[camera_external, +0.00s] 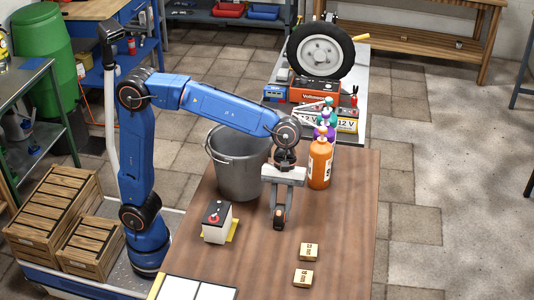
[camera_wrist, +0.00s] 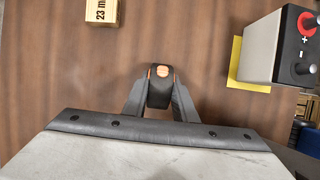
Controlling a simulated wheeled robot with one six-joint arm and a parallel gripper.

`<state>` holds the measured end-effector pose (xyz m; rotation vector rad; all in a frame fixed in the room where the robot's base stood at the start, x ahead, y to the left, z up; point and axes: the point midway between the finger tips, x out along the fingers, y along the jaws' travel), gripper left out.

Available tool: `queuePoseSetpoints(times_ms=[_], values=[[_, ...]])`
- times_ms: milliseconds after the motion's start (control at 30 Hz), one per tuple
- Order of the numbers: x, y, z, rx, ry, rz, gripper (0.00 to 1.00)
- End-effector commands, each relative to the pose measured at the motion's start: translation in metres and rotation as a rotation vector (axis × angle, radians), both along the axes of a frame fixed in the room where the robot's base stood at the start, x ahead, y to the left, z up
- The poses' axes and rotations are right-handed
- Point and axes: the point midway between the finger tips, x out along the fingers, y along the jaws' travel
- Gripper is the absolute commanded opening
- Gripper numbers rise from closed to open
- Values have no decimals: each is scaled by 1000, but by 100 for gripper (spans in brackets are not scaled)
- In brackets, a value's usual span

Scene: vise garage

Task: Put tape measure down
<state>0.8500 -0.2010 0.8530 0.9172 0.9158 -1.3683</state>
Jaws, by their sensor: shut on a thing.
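The tape measure (camera_external: 279,218), a small black block with orange marks, hangs below my gripper (camera_external: 280,206). In the wrist view, the tape measure (camera_wrist: 160,87) is between the two dark fingers, which are shut on it. It is over the brown wooden table (camera_external: 335,225), close to its surface. I cannot tell whether it touches the table. Part of it is hidden by the fingers.
A battery (camera_external: 217,222) stands on a yellow pad to the left, with a grey bucket (camera_external: 238,165) behind it. An orange bottle (camera_external: 320,162) stands behind right. Two small boxes, one nearer (camera_external: 303,278) and one farther (camera_external: 309,252), lie in front right. The table between is clear.

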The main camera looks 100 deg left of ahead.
Motion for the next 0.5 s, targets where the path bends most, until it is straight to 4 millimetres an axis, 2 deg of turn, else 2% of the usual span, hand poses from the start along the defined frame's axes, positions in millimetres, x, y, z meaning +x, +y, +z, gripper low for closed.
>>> queuePoseSetpoints(times_ms=[233,267,300,333,500], values=[[0,0,-3,0,0,0,0],[0,0,-3,0,1,0,30],[0,0,-3,0,1,0,39],[0,0,-3,0,1,0,44],[0,0,-3,0,0,0,44]])
